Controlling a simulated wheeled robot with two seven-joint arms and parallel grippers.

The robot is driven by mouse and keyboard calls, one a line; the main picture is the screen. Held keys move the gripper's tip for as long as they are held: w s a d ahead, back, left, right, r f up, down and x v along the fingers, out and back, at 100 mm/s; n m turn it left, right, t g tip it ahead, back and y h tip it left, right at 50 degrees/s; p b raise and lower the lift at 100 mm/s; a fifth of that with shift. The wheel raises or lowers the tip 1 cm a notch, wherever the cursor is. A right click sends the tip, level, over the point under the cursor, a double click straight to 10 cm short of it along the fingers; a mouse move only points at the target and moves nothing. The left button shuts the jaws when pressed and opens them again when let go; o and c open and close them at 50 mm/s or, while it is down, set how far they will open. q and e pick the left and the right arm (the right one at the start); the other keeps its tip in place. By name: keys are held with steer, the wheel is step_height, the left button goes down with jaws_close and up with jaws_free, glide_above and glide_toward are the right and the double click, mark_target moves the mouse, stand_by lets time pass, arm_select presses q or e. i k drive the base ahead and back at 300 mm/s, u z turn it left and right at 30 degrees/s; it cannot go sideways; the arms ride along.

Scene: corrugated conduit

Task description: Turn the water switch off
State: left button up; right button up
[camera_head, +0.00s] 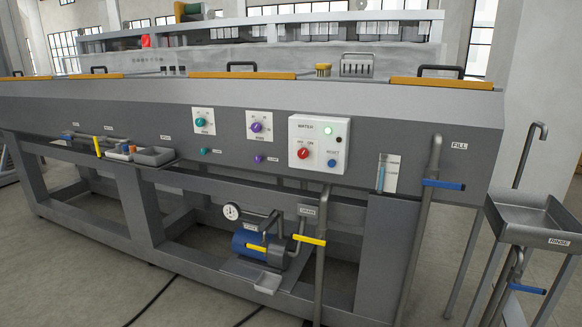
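The water switch panel (319,144) is a white box labelled WATER on the front of the grey machine, right of the middle. Its red knob (303,153) sits at the lower left, with small ON/OFF marks above it too small to read surely. A green lamp (327,130) is lit at the top, with a dark lamp beside it. A blue RESET button (332,163) is at the lower right. Neither of my grippers shows in the head view.
Two other panels, with a teal knob (201,122) and a purple knob (256,127), are left of the water panel. A fill pipe with a blue handle (443,184) and a rinse basin (535,222) stand out at the right. A yellow-handled drain pipe (309,240) rises below the panel.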

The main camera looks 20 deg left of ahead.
mark_target(303, 153)
steer(key=z, duration=0.05)
steer(key=k, duration=0.6)
steer(key=u, duration=1.45)
steer(key=i, duration=2.5)
steer(key=z, duration=0.8)
